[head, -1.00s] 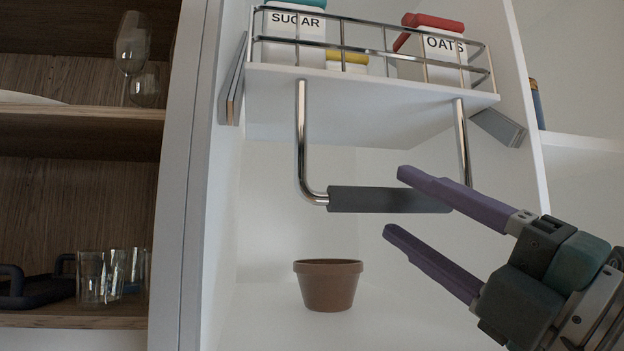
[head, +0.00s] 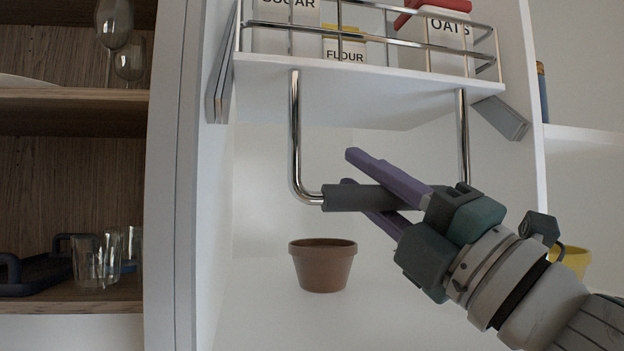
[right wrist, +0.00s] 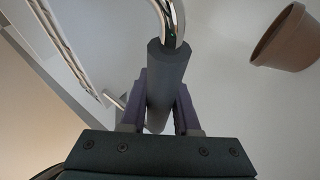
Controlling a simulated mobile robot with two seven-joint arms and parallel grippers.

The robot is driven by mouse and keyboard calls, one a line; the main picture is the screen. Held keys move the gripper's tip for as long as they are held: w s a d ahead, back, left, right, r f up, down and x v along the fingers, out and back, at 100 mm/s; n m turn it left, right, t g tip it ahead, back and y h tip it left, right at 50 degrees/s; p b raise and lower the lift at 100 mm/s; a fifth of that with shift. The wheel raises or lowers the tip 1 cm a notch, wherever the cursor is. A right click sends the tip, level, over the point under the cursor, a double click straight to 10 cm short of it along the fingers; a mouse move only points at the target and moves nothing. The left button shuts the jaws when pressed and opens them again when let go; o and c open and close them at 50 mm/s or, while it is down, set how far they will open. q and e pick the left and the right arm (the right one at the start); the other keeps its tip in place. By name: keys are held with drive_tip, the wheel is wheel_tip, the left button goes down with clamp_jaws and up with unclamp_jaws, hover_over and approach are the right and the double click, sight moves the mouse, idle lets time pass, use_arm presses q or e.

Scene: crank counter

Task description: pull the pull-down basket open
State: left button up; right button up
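The pull-down basket (head: 370,88) is a white shelf with chrome rails, high in the white cabinet. It holds sugar, flour (head: 345,52) and oats (head: 448,38) containers. A chrome U-shaped bar hangs below it, with a dark grey grip handle (head: 342,198) along its bottom. My right gripper (head: 366,176) has its purple fingers on either side of the handle, shut on it; they hide its right part. In the right wrist view, the handle (right wrist: 166,75) lies between the two fingers (right wrist: 162,100), which appear to touch it. My left gripper is not in view.
A brown pot (head: 322,266) stands on the cabinet floor below the handle. A yellow pot (head: 572,260) is at the right behind my arm. Open wooden shelves at the left hold glasses (head: 97,262) and a dark tray (head: 38,275).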

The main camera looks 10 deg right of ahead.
clamp_jaws()
idle(0.9)
